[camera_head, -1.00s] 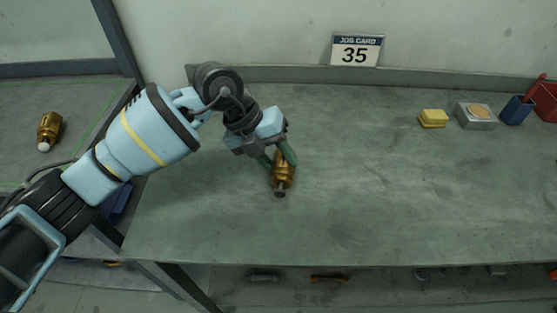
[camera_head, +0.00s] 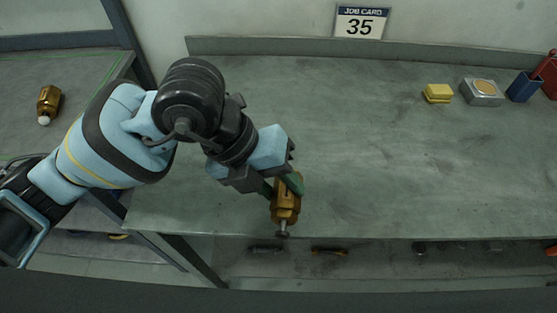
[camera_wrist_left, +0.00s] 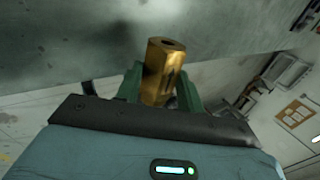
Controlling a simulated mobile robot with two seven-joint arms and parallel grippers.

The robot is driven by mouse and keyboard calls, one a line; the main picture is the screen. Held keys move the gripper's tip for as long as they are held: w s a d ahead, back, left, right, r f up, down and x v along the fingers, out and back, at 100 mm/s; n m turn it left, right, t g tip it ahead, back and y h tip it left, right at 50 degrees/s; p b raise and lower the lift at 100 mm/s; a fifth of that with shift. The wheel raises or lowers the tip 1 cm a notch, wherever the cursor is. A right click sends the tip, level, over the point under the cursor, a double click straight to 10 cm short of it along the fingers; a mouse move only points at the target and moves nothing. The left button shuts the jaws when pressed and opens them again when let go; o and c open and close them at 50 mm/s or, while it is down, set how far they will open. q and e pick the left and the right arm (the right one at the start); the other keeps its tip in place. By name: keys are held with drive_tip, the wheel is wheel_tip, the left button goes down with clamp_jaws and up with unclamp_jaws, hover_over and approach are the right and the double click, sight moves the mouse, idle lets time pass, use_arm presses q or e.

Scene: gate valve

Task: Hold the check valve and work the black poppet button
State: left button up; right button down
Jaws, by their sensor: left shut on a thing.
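The brass check valve (camera_head: 286,204) is in my left gripper (camera_head: 283,186), near the front edge of the bench in the head view. The green fingers are shut on its upper part. Its dark poppet button (camera_head: 282,234) sticks out of the end that points toward the bottom of the picture. In the left wrist view the valve (camera_wrist_left: 156,84) stands between the green fingers (camera_wrist_left: 158,92), with a hexagonal end and a dark bore showing; the button is hidden there. My right gripper is not in view.
A second brass valve with a white tip (camera_head: 48,104) lies on the left side table. A yellow block (camera_head: 438,93), a metal box with a tan top (camera_head: 482,92) and a blue holder (camera_head: 524,87) stand at the back right. The middle and right of the bench (camera_head: 400,160) are clear.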

use_arm(q)
drive_tip(key=shift+s+r, duration=0.1)
drive_tip(key=shift+s, duration=0.4)
drive_tip(key=shift+w, duration=0.15)
